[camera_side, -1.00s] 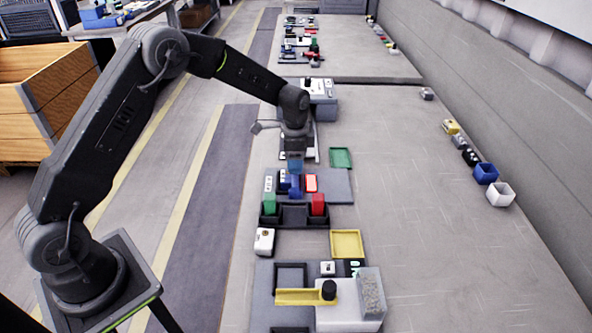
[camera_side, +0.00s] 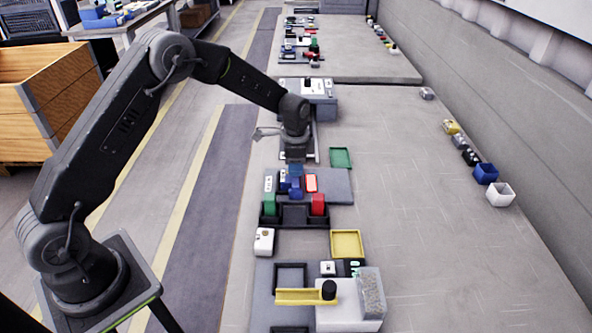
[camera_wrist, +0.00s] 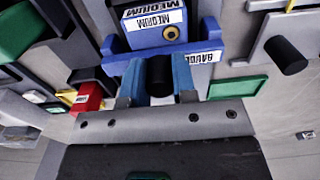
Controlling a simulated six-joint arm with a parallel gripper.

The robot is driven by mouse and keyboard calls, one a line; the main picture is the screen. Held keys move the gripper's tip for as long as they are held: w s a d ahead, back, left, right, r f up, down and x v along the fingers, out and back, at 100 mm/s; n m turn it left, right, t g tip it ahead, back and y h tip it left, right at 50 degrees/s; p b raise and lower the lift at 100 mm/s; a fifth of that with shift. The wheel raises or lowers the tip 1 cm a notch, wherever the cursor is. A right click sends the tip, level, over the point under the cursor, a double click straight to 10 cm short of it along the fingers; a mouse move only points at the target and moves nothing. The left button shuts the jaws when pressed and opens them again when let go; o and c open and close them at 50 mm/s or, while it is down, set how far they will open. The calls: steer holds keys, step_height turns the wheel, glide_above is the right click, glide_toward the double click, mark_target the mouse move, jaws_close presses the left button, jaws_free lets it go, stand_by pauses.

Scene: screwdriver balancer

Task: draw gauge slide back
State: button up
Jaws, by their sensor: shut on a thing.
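The gauge slide (camera_wrist: 205,55) is a blue bar with a "GAUGE" label, upright in front of my fingers in the wrist view. A blue block marked "MEDIUM" (camera_wrist: 150,33) with a brass round stands behind it. My gripper (camera_wrist: 160,82) has its two blue fingertips shut on a black round knob (camera_wrist: 160,70) at the slide's near face. In the side view my gripper (camera_side: 295,170) points down over the grey fixture, and the blue parts (camera_side: 295,190) below it are partly hidden by it. I cannot see how far the slide sits in its guide.
A red block (camera_side: 318,203) and a green block (camera_side: 269,203) stand in black bins in front. A green tray (camera_side: 340,158) lies to the right, and a yellow tray (camera_side: 346,244) nearer the camera. A grey device (camera_side: 316,97) stands behind my gripper. The bench's right side is largely clear.

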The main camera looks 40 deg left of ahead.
steer(key=shift+f, duration=0.2)
steer(key=shift+c, duration=1.3)
steer(key=shift+w+d, duration=3.8)
steer(key=shift+w, duration=0.1)
steer(key=o, duration=1)
steer(key=shift+s+d+f, duration=0.1)
steer(key=shift+d, duration=0.1)
